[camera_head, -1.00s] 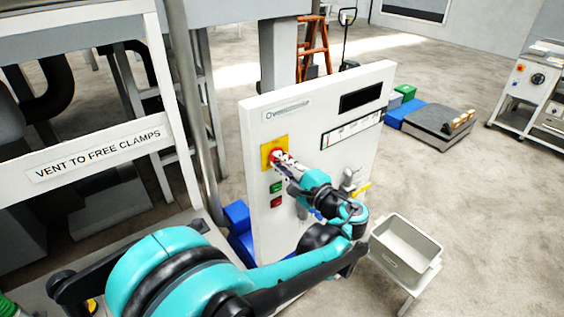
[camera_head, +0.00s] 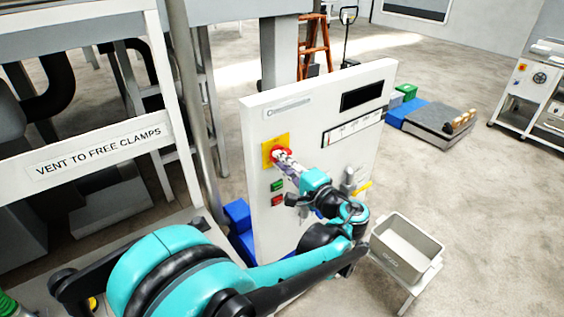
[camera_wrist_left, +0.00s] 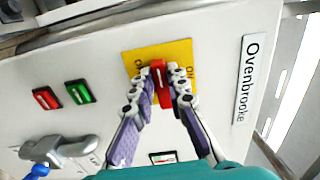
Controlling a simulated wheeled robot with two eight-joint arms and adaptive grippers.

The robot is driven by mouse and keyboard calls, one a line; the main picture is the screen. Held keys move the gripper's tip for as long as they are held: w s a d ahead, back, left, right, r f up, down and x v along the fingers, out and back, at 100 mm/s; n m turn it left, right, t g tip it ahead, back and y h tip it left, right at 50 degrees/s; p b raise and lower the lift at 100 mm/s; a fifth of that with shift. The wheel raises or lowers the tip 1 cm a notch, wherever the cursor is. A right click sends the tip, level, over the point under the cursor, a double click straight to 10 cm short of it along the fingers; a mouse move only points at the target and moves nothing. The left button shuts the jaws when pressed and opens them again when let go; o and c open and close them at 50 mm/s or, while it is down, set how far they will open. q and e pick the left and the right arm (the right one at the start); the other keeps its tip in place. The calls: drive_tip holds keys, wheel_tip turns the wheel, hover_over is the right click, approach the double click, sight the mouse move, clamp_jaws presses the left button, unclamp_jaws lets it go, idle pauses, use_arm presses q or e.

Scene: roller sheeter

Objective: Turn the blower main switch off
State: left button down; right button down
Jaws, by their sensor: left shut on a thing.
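The blower main switch is a red rotary handle (camera_wrist_left: 158,75) on a yellow plate (camera_wrist_left: 183,50) of the white control panel (camera_head: 262,222). The yellow plate also shows in the head view (camera_head: 268,145). My left gripper (camera_wrist_left: 161,84) is shut on the red handle, one finger on each side of it. In the wrist view the handle stands nearly upright across the plate, and the plate's lettering is partly hidden by the handle and fingers. In the head view my left gripper (camera_head: 281,157) reaches the switch from the lower right. My right gripper is not in view.
A green button (camera_wrist_left: 79,92) and a red button (camera_wrist_left: 46,97) sit beside the switch. A grey bin (camera_head: 408,246) stands right of the panel.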

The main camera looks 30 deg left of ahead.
use_arm(q)
drive_tip(key=c, duration=1.5)
unclamp_jaws()
drive_tip(key=v, duration=1.2)
drive_tip(key=shift+s+f, duration=0.1)
